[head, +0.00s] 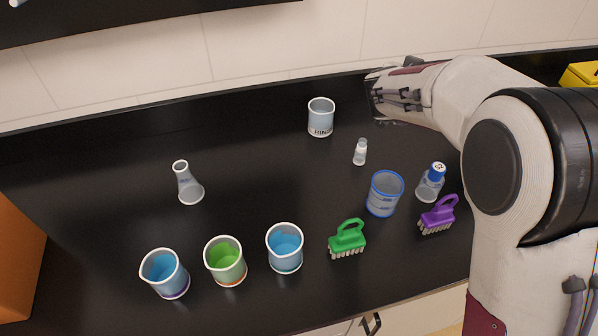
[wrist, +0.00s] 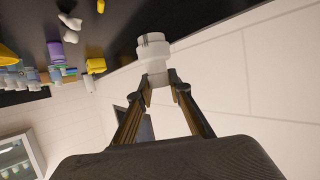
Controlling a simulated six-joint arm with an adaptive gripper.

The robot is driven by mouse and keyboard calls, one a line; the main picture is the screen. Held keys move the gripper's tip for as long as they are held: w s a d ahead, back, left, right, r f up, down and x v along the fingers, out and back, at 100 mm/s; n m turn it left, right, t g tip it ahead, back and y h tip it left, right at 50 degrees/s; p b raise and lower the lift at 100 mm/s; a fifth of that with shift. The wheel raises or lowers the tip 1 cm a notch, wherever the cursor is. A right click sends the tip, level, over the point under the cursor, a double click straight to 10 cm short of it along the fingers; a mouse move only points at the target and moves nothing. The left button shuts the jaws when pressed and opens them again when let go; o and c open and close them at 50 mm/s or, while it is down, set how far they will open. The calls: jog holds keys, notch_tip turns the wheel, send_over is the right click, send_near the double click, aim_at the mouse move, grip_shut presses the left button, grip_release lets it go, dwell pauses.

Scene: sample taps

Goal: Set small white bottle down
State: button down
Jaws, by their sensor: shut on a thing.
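In the wrist view, my gripper (wrist: 160,82) is shut on a small white bottle (wrist: 153,50), with a fingertip on either side of it. The bottle's ringed end points away from my gripper, against the black counter and pale wall. In the head view my gripper (head: 378,93) is at the back right of the counter, near the wall. The held bottle cannot be made out clearly there. A small clear and white vial (head: 360,152) stands upright on the counter in front of my gripper, apart from it.
A clear beaker (head: 321,117) stands left of my gripper. A blue-rimmed beaker (head: 384,194), a blue-capped bottle (head: 430,185), a green brush (head: 347,240) and a purple brush (head: 438,215) are nearer the front. A flask (head: 188,186) stands left. The middle counter is clear.

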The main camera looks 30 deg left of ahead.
jog(key=shift+s+a+r+n+g+y, duration=0.9)
jog(key=shift+s+a+n+y, duration=1.45)
jog(key=shift+a, duration=1.45)
jog(key=shift+s+a+r+n+g+y, duration=0.55)
jog(key=shift+s+a+n+g+y, duration=0.55)
jog(key=shift+s+a+n+y, duration=2)
jog(key=s+a+f+n+g+y, duration=0.1)
jog(key=s+a+f+n+g, duration=0.1)
jog(key=s, duration=0.4)
jog(key=s+a+f+n+g+y, duration=0.1)
jog(key=s+a+f+n+g, duration=0.1)
jog(key=s+f+g, duration=0.2)
jog(key=s+f, duration=0.2)
jog(key=s, duration=0.1)
jog(key=shift+s, duration=0.15)
jog(key=shift+a, duration=0.1)
jog(key=shift+f, duration=3.1)
jog(key=shift+f, duration=1.85)
